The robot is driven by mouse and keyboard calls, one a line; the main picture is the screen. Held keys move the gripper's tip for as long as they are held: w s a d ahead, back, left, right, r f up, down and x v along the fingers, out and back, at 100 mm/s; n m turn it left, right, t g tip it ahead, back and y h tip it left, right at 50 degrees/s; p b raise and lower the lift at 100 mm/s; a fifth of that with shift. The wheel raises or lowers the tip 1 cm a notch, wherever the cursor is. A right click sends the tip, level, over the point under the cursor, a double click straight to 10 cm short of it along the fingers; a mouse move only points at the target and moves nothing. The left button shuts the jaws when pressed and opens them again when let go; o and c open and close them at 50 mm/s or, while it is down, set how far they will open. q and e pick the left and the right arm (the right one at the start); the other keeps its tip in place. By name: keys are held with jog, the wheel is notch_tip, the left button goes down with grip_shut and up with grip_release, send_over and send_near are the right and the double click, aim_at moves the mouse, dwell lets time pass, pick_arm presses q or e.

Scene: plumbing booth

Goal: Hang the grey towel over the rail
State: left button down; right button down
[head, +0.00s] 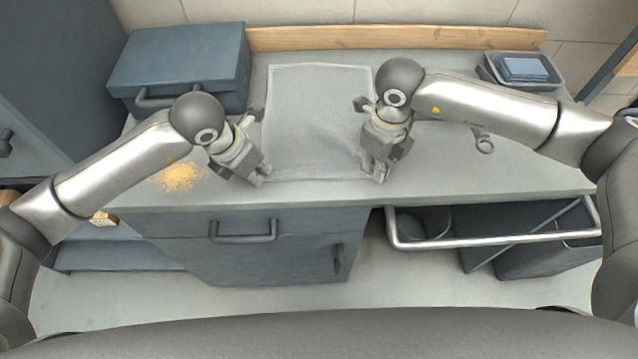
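The grey towel (318,120) lies flat and spread out on the worktop, its near edge close to the worktop's front. The rail (480,241) is a silver bar fixed below the front right of the worktop, with nothing on it. My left gripper (262,180) points down at the towel's near left corner. My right gripper (379,178) points down at the towel's near right corner. The fingertips of both are small and partly hidden by the gripper bodies, so I cannot tell whether either has hold of the cloth.
A blue-grey toolbox (180,62) stands at the back left of the worktop (450,178). A pile of sawdust-like grains (178,177) lies left of my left gripper. A tray (548,84) with blue cloths stands back right. A metal fitting (484,144) lies right of my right gripper.

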pick_arm(q)
jog(key=shift+r, duration=0.1)
pick_arm(e)
jog(key=shift+s, duration=0.1)
